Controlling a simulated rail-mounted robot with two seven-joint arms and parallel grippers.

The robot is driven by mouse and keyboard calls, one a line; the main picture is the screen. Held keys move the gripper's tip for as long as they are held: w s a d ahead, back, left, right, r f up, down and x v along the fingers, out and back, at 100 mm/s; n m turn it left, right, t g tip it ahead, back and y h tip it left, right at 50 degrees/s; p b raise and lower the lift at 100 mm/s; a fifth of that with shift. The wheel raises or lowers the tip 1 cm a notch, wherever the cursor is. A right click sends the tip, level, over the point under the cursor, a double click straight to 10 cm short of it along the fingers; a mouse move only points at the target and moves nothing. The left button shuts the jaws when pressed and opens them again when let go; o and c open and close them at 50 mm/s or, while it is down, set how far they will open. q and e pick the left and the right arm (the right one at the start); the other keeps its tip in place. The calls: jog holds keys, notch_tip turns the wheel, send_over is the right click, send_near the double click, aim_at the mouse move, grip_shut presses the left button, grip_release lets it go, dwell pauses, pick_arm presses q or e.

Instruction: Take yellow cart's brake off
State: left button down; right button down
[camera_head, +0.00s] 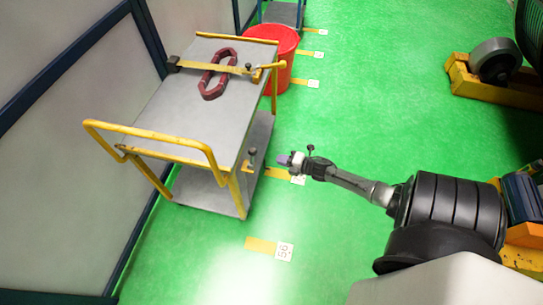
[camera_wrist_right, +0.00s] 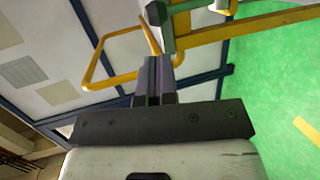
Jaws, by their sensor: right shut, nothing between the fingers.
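The yellow cart (camera_head: 190,100), with grey shelves and a yellow frame, stands at the left in the head view. A small dark knob (camera_head: 252,152) on its near right side looks like the brake lever. My right gripper (camera_head: 284,160) is to the right of this knob, apart from it in that view. In the right wrist view my fingers (camera_wrist_right: 152,75) are shut together and empty. A dark grey-green knob-like part (camera_wrist_right: 156,13) shows just beyond the fingertips, beside the cart's yellow frame (camera_wrist_right: 265,24). I cannot tell if they touch. My left gripper is not in view.
A red bucket (camera_head: 285,45) stands behind the cart. Panelled walls (camera_head: 60,120) close the left side. A yellow wheeled frame (camera_head: 495,90) is at right; green floor between is clear.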

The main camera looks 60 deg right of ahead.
jog(key=v, duration=0.4)
jog(key=shift+s, duration=0.4)
dwell(0.4)
